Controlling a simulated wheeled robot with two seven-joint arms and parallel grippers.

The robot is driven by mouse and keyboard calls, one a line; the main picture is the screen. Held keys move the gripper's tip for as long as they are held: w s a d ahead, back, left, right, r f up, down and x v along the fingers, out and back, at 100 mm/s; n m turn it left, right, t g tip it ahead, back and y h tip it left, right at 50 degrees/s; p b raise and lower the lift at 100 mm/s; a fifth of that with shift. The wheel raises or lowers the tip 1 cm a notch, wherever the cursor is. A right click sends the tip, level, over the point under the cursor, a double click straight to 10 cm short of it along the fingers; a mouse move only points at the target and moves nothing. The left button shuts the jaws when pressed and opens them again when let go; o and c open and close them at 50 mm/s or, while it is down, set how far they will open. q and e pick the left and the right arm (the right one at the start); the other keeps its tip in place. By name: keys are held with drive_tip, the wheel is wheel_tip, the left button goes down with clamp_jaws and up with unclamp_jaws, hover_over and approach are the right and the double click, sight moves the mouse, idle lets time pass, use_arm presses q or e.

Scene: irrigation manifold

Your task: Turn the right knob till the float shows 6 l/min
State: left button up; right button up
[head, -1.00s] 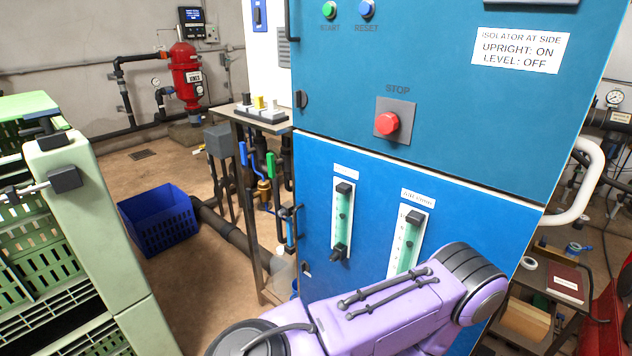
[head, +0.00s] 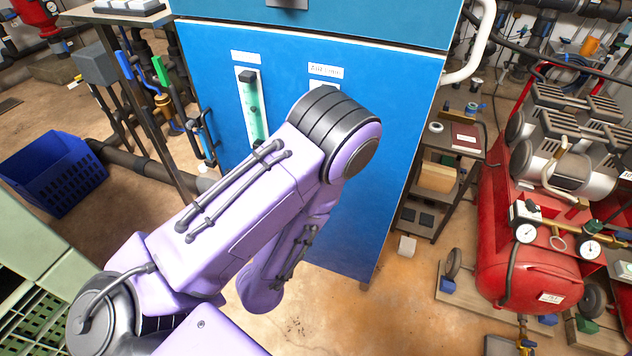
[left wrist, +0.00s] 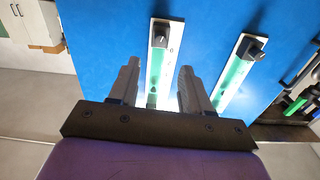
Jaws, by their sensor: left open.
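The right flowmeter is mostly hidden behind my left arm in the head view; only the top of its white plate (head: 325,85) shows under a label. The left flowmeter (head: 252,105) shows a green tube with a dark float. In the left wrist view, which appears turned over, a black knob block (left wrist: 162,33) tops the left-hand plate, and another (left wrist: 250,45) tops the right-hand one. My left gripper (left wrist: 158,67) is open, its fingers on either side of the left-hand tube in that picture, apart from the knob. The right flowmeter's float reading cannot be made out. My right gripper is not in view.
The blue cabinet (head: 362,215) carries both flowmeters, with a white rail (head: 477,45) at its right. A red compressor (head: 525,240) and a small shelf table (head: 445,165) stand right. A blue crate (head: 50,175) lies left. Floor shows in front of the cabinet.

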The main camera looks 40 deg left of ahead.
use_arm(q)
drive_tip(key=p+x, duration=0.1)
drive_tip(key=x, duration=0.9)
drive_tip(key=shift+a, duration=0.1)
drive_tip(key=shift+c, duration=0.3)
clamp_jaws()
